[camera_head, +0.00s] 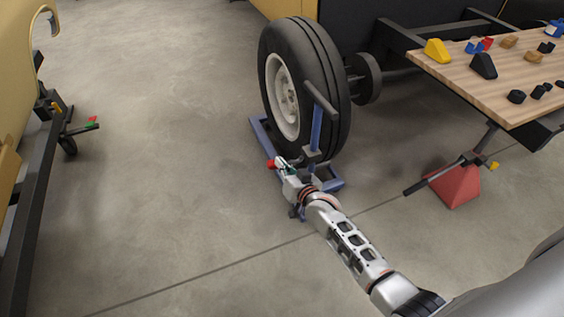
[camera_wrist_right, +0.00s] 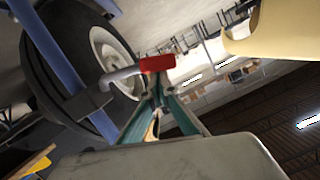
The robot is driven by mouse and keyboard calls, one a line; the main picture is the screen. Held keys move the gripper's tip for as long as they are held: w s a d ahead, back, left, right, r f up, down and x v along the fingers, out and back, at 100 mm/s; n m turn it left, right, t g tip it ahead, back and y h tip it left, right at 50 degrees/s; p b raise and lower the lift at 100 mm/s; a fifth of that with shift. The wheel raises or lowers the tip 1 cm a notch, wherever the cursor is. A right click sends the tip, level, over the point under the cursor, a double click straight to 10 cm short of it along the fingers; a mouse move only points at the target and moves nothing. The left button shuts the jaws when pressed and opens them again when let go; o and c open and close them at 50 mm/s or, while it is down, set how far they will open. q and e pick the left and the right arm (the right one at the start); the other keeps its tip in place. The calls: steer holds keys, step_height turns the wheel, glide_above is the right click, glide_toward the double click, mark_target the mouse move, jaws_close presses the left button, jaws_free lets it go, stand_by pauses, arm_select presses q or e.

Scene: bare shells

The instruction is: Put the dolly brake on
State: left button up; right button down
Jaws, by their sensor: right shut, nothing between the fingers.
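A blue wheel dolly (camera_head: 262,136) sits on the floor around the base of a large black tyre (camera_head: 318,70) with a pale rim. A small red-tipped lever (camera_head: 271,164) shows at the dolly's near side. In the right wrist view its red end (camera_wrist_right: 157,64) sits on a grey bent rod, just ahead of the fingertips. My right gripper (camera_head: 281,165) is at the lever, its fingers (camera_wrist_right: 156,88) closed together and empty. I cannot tell whether they touch the red end. My arm hides part of the dolly's near side. My left gripper is out of view.
A wooden bench (camera_head: 500,85) with small coloured parts stands at the right. A red wedge-shaped block (camera_head: 457,186) and a dark bar (camera_head: 430,180) are below it. A dark-framed cart with a castor (camera_head: 68,145) is at the left. The floor between is clear.

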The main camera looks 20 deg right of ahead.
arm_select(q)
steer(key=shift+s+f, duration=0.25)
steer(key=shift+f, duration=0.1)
arm_select(e)
steer(key=shift+a+f, duration=0.25)
steer(key=shift+f, duration=0.55)
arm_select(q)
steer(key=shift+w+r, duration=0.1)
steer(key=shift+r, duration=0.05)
